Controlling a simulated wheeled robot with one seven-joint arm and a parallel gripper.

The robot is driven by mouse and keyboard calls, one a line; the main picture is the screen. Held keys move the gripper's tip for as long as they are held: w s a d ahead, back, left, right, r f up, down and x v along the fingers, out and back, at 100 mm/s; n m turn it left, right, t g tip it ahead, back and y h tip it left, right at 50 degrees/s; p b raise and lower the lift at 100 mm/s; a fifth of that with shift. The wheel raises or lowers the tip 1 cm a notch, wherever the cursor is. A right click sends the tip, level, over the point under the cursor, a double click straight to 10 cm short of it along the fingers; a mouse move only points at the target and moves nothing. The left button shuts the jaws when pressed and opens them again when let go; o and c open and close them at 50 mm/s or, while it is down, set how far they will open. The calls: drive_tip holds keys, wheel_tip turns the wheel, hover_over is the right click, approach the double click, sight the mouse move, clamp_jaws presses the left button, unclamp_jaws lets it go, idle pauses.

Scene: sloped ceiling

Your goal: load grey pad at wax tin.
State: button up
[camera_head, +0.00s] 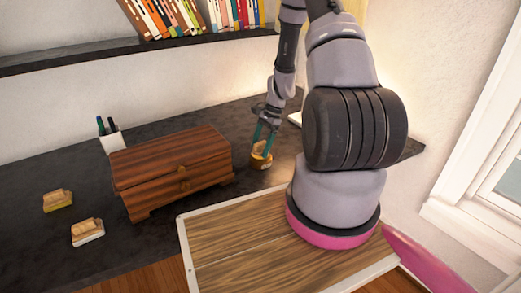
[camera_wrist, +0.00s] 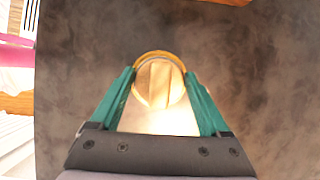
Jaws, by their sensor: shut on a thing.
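The wax tin (camera_head: 261,163) is a small round amber tin on the dark desktop, right of the wooden chest. In the wrist view its orange rim (camera_wrist: 160,54) shows around and beyond the fingertips. My gripper (camera_head: 267,140) points down at the tin; its teal fingers also show in the wrist view (camera_wrist: 160,80). The fingers are shut on a pale beige-topped block (camera_wrist: 158,120), which I take to be the grey pad. Its underside is hidden, so I cannot tell whether it touches the wax.
A yellow-based block (camera_head: 57,201) and a white-based block (camera_head: 87,231) lie further left. A pen cup (camera_head: 110,140) stands behind the chest. A bookshelf (camera_head: 150,47) hangs above; a window (camera_head: 490,175) is at right.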

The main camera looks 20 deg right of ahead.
sight(257, 144)
drive_tip(key=shift+r, duration=2.7)
